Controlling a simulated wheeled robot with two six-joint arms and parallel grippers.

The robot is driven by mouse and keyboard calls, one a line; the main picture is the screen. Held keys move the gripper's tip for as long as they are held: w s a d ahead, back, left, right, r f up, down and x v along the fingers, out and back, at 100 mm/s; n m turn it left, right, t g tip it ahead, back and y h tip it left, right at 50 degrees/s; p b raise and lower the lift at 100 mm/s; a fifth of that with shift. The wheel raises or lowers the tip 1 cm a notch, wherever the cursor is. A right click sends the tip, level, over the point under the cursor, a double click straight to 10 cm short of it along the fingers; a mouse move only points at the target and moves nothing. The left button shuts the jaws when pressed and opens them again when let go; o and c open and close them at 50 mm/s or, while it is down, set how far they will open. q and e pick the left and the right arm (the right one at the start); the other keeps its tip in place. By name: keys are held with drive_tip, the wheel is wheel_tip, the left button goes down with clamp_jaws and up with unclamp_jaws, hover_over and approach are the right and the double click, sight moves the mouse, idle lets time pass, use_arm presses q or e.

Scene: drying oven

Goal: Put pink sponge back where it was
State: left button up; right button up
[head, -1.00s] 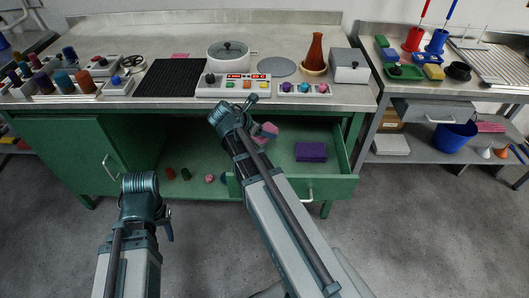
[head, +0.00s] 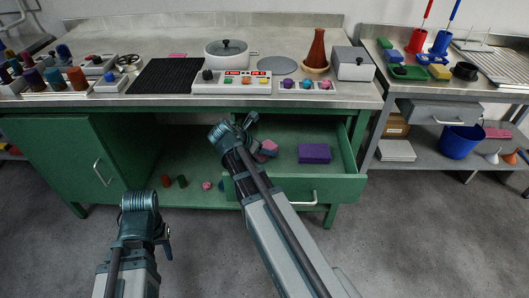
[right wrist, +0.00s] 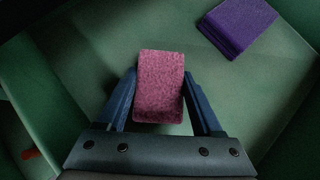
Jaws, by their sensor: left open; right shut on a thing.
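The pink sponge (right wrist: 160,85) is between the two fingers of my right gripper (right wrist: 160,100), which is shut on it. In the right wrist view the sponge is over the green floor of the open drawer (right wrist: 240,95); I cannot tell whether it touches that floor. In the head view the sponge (head: 267,148) shows just beyond my right gripper (head: 250,135), inside the drawer's left part. A purple folded cloth or sponge (head: 314,153) lies to its right in the drawer, also seen in the right wrist view. My left gripper (head: 163,238) is open and empty, low in front of the cabinet.
The drawer front (head: 335,190) sticks out from the green bench. The left cabinet door (head: 85,165) stands open, with small coloured items on the shelf beside it. A pot (head: 226,55) and a control panel (head: 232,83) stand on the worktop. A side table (head: 415,95) is at the right.

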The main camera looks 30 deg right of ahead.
drive_tip(key=shift+f, duration=0.1)
drive_tip(key=o, duration=1.4)
drive_tip(key=shift+o, duration=0.2)
drive_tip(key=shift+r, duration=0.3)
drive_tip(key=p+v, duration=0.8)
drive_tip(key=v, duration=0.4)
drive_tip(key=shift+f, duration=0.15)
